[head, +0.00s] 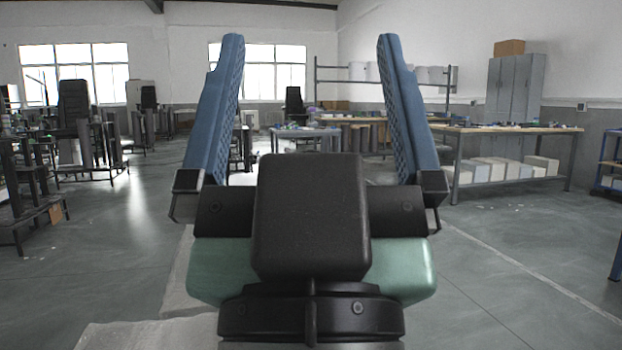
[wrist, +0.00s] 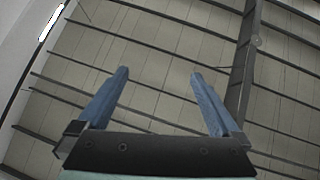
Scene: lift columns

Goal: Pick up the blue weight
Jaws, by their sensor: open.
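My gripper (head: 312,52) stands upright in the middle of the head view, close to the camera. Its two blue padded fingers are spread wide apart with nothing between them. In the wrist view my gripper (wrist: 158,75) is also open and empty, with only the ceiling beyond it. I cannot make out a blue weight in either view. My gripper and arm cover the middle of the head view.
A long workbench (head: 510,129) with small items stands at the right, with pale boxes (head: 490,170) below it. A grey cabinet (head: 514,93) is behind. Dark stands and a chair (head: 76,108) are at the left. Grey floor (head: 520,240) is open at the right.

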